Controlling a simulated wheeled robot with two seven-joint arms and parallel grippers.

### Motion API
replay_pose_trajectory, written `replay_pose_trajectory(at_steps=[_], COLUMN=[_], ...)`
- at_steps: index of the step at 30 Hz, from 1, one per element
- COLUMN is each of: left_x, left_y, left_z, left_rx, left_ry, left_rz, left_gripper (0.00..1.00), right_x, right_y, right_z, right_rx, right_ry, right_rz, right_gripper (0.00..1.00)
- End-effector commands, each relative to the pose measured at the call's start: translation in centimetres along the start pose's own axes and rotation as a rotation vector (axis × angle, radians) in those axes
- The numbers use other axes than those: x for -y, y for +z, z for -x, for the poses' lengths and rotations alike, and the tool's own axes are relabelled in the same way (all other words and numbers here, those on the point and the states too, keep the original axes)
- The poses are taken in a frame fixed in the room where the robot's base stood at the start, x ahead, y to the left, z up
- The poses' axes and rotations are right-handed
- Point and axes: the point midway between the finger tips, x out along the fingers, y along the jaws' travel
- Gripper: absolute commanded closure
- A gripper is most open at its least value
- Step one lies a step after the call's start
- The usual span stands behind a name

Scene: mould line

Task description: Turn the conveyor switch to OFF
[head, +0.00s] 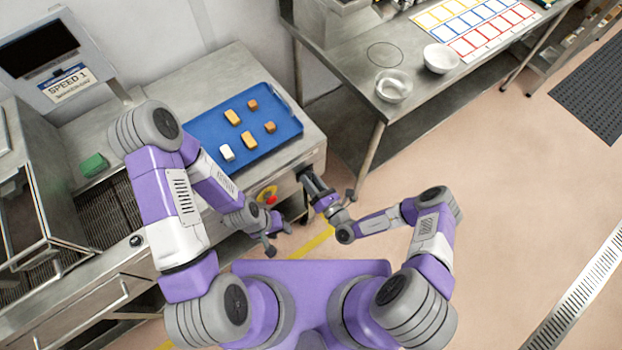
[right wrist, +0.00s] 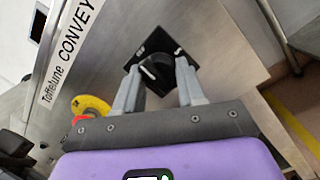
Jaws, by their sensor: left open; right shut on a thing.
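The conveyor switch (right wrist: 158,68) is a black rotary knob on a black square plate, set in the metal front panel. My left gripper (head: 273,243) is open and empty, lower and to the left, in front of the machine.
A red stop button on a yellow disc (head: 267,195) is left of the switch. A blue tray (head: 205,128) with several small blocks lies on the machine top. A green block (head: 94,165) lies left. A steel table (head: 345,58) stands behind right.

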Motion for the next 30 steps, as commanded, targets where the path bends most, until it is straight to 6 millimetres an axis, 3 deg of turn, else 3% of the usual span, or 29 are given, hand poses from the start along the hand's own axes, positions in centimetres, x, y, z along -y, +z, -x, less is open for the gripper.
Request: replay_pose_trajectory(at_steps=[21,22,27,30], left_x=[-0.14,-0.15,-0.15,-0.15], left_y=[0.02,0.02,0.02,0.02], left_z=[0.39,0.39,0.39,0.39], left_rx=[0.0,0.0,0.0,0.0], left_ry=[0.0,0.0,0.0,0.0], left_rz=[0.0,0.0,0.0,0.0], left_gripper=[0.57,0.57,0.57,0.57], right_x=[0.0,0.0,0.0,0.0], right_y=[0.1,0.1,0.08,0.06], right_z=[-0.05,-0.05,-0.04,-0.03], right_rx=[-0.001,-0.001,-0.002,-0.003], right_ry=[0.007,0.007,0.007,0.007], right_rz=[0.074,0.074,0.073,0.073], right_gripper=[0.91,0.59,0.35,0.35])
